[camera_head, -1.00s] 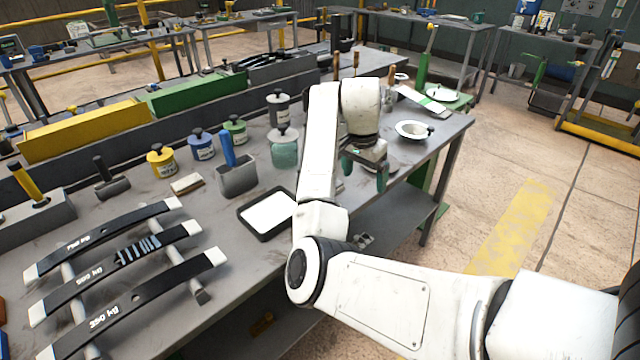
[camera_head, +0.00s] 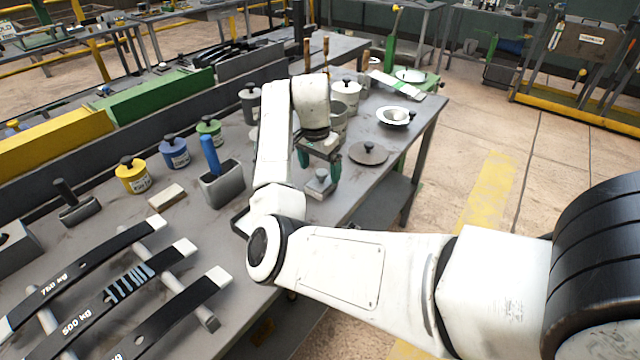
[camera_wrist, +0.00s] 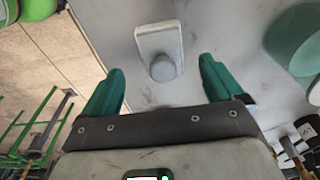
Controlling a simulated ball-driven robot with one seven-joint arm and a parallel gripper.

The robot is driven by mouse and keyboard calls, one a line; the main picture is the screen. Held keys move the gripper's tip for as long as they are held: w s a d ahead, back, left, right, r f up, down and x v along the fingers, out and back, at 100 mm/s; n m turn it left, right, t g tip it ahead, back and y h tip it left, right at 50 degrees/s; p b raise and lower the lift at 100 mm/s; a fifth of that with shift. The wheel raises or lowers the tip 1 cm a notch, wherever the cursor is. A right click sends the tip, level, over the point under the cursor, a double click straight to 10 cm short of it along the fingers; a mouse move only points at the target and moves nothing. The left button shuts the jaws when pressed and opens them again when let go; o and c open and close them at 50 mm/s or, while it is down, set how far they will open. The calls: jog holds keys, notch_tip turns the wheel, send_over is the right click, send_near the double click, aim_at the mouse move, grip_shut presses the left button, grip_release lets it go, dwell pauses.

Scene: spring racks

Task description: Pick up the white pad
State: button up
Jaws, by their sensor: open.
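My gripper (camera_head: 320,168) is open and empty, with green fingers, hanging over the front part of the grey bench. In the wrist view, my gripper (camera_wrist: 161,66) has its fingers apart on either side of a pale rectangular block with a round knob (camera_wrist: 158,36). This block appears light grey in the head view (camera_head: 319,188), just below the fingers; I see no contact. A black tray (camera_head: 238,224), which showed a white flat inside earlier, is mostly hidden by my arm. I cannot tell for sure which of these is the white pad.
A teal container (camera_wrist: 294,38) stands right of the gripper in the wrist view. A grey lid (camera_head: 368,153) and a white bowl (camera_head: 394,117) lie to the right on the bench. A tan block (camera_head: 167,196) and a grey holder (camera_head: 221,185) are to the left.

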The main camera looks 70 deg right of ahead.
aim_at(321, 172)
jog(key=shift+d+f+p, duration=0.1)
jog(key=shift+d+f, duration=0.1)
jog(key=shift+f, duration=0.7)
jog(key=shift+d+f+p, duration=0.15)
jog(key=shift+d+f, duration=0.05)
jog(key=shift+f, duration=0.65)
jog(key=shift+d+f+p, duration=0.1)
jog(key=shift+d+f, duration=0.1)
jog(key=shift+f, duration=0.7)
jog(key=shift+c, duration=0.2)
jog(key=c, duration=1.1)
jog(key=shift+r, duration=0.1)
jog(key=shift+r, duration=0.55)
jog(key=s+a+r, duration=0.1)
jog(key=a+r, duration=0.3)
jog(key=s+a+r, duration=0.1)
jog(key=a+r, duration=0.3)
jog(key=a, duration=0.1)
jog(key=s+a+r, duration=0.2)
jog(key=a+r, duration=0.1)
jog(key=a, duration=0.1)
jog(key=shift+a+r, duration=0.25)
jog(key=shift+r, duration=0.15)
